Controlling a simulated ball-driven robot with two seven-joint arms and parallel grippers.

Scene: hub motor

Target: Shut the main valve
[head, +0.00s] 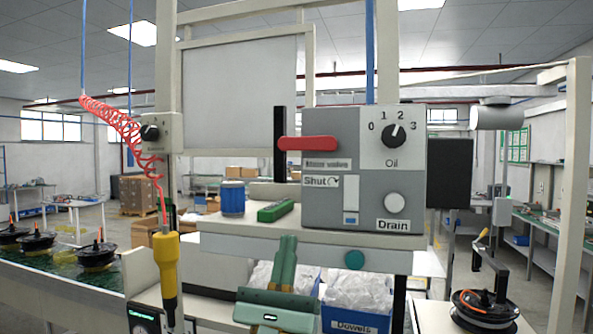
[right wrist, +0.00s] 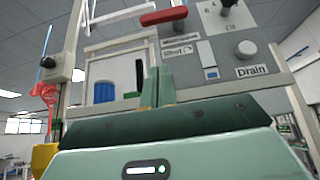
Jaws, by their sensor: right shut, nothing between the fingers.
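The main valve's red lever (head: 308,143) lies horizontal on the upper left of the grey panel (head: 350,208). Below it are a "Main valve" label and a "Shut" label (head: 321,182) with a curved arrow. In the right wrist view the red lever (right wrist: 164,16) is at the top, above the fingertips. My right gripper (head: 288,240) is shut and empty. It is below and left of the panel's lower part, apart from the lever. In the right wrist view its closed fingers (right wrist: 157,75) point up toward the panel. My left gripper is not in view.
The panel also has an oil knob (head: 395,135) and a drain button (head: 394,203). A blue can (head: 233,197) and a green block (head: 275,211) stand left of it. A yellow tool (head: 165,265) hangs on a red coiled hose. A blue bin (head: 355,321) is below.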

